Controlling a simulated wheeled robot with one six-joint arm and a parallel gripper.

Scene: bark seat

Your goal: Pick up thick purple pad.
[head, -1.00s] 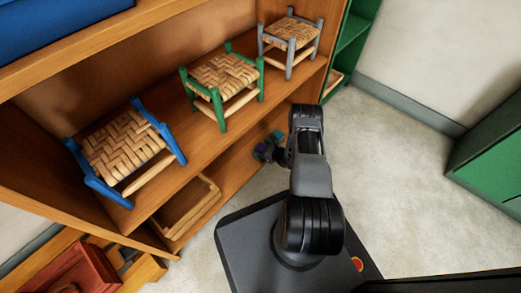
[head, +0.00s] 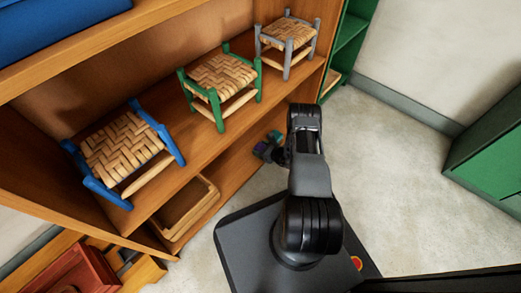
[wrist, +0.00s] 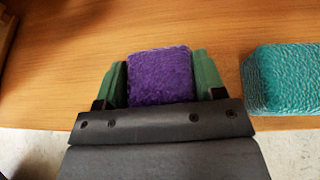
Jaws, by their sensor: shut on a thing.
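The thick purple pad (wrist: 160,75) is a fuzzy block between the two green fingers of my gripper (wrist: 161,80) in the wrist view. The fingers are shut on its left and right sides. The wooden shelf board shows behind and below it; I cannot tell whether the pad is clear of the board. In the head view my gripper (head: 268,150) is small and dark at the lower shelf, partly hidden by my arm, and the pad is hard to make out there.
A teal textured pad (wrist: 284,78) lies on the shelf board (wrist: 60,70), right of my gripper with a gap. A wooden tray (head: 188,211) stands on the lower shelf to the left. Blue (head: 122,150), green (head: 220,80) and grey (head: 288,42) woven stools stand on the shelf above.

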